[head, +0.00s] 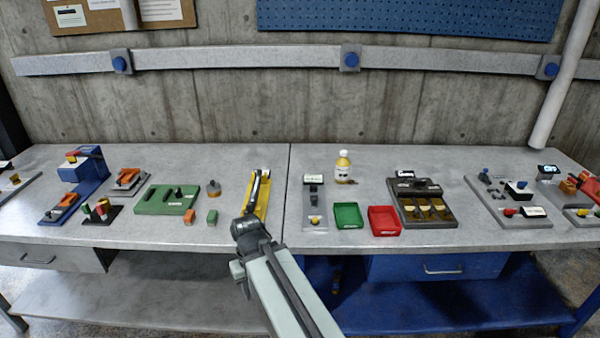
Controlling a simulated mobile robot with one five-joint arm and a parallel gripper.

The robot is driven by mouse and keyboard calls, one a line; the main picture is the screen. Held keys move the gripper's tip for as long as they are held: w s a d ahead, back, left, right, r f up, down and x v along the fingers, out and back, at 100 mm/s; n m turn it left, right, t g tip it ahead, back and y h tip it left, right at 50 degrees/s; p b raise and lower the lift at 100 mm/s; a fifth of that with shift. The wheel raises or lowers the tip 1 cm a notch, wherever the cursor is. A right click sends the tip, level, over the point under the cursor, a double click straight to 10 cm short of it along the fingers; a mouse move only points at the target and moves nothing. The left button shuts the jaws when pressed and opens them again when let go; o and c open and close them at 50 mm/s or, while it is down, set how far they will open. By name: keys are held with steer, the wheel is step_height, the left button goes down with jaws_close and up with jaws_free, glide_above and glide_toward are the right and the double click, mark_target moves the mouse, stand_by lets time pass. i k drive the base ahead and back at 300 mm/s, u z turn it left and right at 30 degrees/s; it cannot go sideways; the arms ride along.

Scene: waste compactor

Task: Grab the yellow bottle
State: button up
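The yellow bottle (342,167) stands upright near the back of the grey workbench (300,160). It has a yellow body, a white label and a pale cap. My arm reaches up from the bottom middle of the head view, and its dark far end, my gripper (262,178), is over a yellow object on the bench, left of the bottle and apart from it. The fingers are too small and dark to tell open from shut.
Green (348,226) and red (385,231) trays sit in front of the bottle. A grey stand with a white label (313,205) is to its left, a dark compartmented tray (430,218) to its right. The concrete wall rises behind.

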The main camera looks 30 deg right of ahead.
mark_target(342, 163)
steer(key=u, duration=3.25)
steer(key=k, duration=2.05)
steer(key=z, duration=1.4)
steer(key=i, duration=1.5)
